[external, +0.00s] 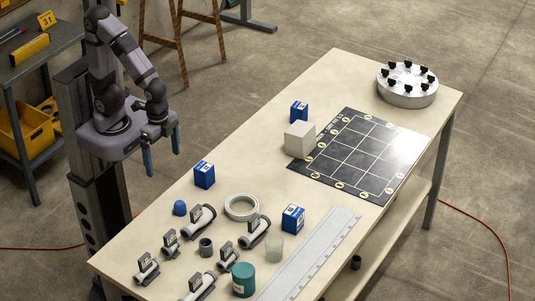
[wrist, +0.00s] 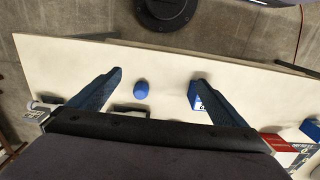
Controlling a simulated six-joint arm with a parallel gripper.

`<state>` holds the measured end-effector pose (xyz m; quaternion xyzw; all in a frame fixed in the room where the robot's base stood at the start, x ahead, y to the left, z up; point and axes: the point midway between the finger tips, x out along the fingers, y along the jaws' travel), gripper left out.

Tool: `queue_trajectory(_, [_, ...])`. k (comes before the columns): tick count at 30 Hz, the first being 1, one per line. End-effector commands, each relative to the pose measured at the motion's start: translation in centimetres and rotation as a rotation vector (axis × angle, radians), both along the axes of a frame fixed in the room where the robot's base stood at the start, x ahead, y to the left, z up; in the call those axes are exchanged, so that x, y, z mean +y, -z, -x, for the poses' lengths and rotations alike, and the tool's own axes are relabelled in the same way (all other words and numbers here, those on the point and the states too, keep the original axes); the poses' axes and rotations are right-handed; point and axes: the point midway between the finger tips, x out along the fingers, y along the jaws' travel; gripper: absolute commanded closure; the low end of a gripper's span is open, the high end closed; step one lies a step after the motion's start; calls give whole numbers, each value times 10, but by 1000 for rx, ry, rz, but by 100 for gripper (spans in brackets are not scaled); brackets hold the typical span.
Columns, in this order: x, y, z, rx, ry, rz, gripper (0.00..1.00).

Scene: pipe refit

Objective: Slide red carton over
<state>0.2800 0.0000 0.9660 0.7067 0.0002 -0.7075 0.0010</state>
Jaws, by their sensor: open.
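A carton with a red face and white print (wrist: 286,146) shows at the lower right of the wrist view, partly cut off. In the external view, no red face shows. A pale box (external: 300,139) stands there at the left edge of the black gridded mat (external: 389,187); by its place it seems to be the same carton, with its red side turned away. My gripper (external: 162,150) is open and empty, above the table's left edge and well apart from the box. Its two blue fingers also spread wide in the wrist view (wrist: 157,77).
Blue cartons stand behind the box (external: 299,112), at mid-table (external: 204,175) and further forward (external: 292,218). A tape roll (external: 241,208), labelled pipe pieces (external: 199,219) and a ruler (external: 312,254) fill the front. A round fixture (external: 407,85) stands at the far end. Most mat cells look empty.

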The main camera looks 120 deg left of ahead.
Motion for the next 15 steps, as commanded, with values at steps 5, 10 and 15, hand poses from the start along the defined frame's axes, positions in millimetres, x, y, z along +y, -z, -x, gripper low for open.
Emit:
queue_trajectory(5, [0, -24, -1, -5, 0, 0, 4])
queue_trajectory(10, [0, -33, -4, 8, -69, 28, 4])
queue_trajectory(15, [-4, -23, -19, 35, -294, 131, 4])
